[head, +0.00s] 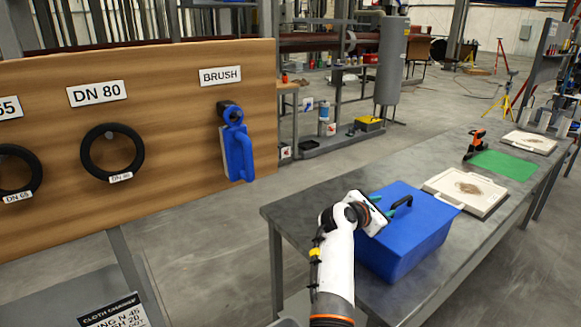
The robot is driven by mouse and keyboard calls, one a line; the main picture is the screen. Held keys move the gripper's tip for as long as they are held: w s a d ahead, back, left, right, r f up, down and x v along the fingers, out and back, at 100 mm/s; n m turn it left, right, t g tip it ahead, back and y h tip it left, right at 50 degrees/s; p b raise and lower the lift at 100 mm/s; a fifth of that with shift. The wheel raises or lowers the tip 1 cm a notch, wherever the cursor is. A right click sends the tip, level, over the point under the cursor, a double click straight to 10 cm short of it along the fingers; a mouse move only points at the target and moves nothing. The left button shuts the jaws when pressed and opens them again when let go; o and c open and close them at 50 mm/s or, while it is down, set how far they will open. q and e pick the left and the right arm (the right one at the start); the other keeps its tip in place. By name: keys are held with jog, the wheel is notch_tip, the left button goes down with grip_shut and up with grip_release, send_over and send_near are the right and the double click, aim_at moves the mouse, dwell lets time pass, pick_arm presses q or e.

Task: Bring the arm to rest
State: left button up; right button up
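My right arm comes in from the bottom. Its white wrist ends in a dark gripper (382,205) over the left part of a blue box (415,245) on the table. Two green fingertips show apart, with nothing seen between them. The box's dark handle (402,202) is just right of the fingertips; whether they touch it or the lid I cannot tell. My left gripper is not in view.
The grey table (305,205) runs to the back right, with a white framed plate (465,192), a green mat (505,164) and an orange-black tool (475,145). A wooden board at left holds black rings (112,150) and a blue brush (237,150).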

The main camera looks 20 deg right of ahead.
jog(key=shift+s+d+r+n+h, duration=0.15)
jog(key=shift+d+r+n+h, duration=0.15)
jog(key=shift+n+h, duration=0.1)
jog(key=s+a+r+n+t+y, duration=0.1)
jog(key=a+r+n+t+y, duration=0.15)
jog(key=a+n+t, duration=0.6)
jog(key=s+a+r+n+t+y, duration=0.1)
jog(key=r+n+t, duration=0.4)
jog(key=n, duration=0.8)
jog(key=s+a+f+n+g+y, duration=0.2)
jog(key=s+a+f+n+y, duration=0.2)
jog(key=a+f+n+y, duration=0.6)
jog(key=s+a+f+n+g+y, duration=0.2)
jog(key=s+a+f+n+y, duration=0.4)
jog(key=n, duration=0.8)
jog(key=s+f+n+g+h, duration=0.2)
jog(key=s+f+n+g, duration=0.35)
jog(key=s, duration=0.65)
jog(key=s+f+n+g+h, duration=0.35)
jog(key=s+f+g, duration=0.3)
jog(key=s, duration=0.55)
notch_tip(320, 180, down, 28)
jog(key=s, duration=0.2)
jog(key=s+d+f+g, duration=0.2)
jog(key=s+f, duration=1.2)
jog(key=s, duration=0.1)
jog(key=shift+s+d+f+n+y, duration=0.3)
jog(key=shift+d+n, duration=0.1)
jog(key=shift+n, duration=0.05)
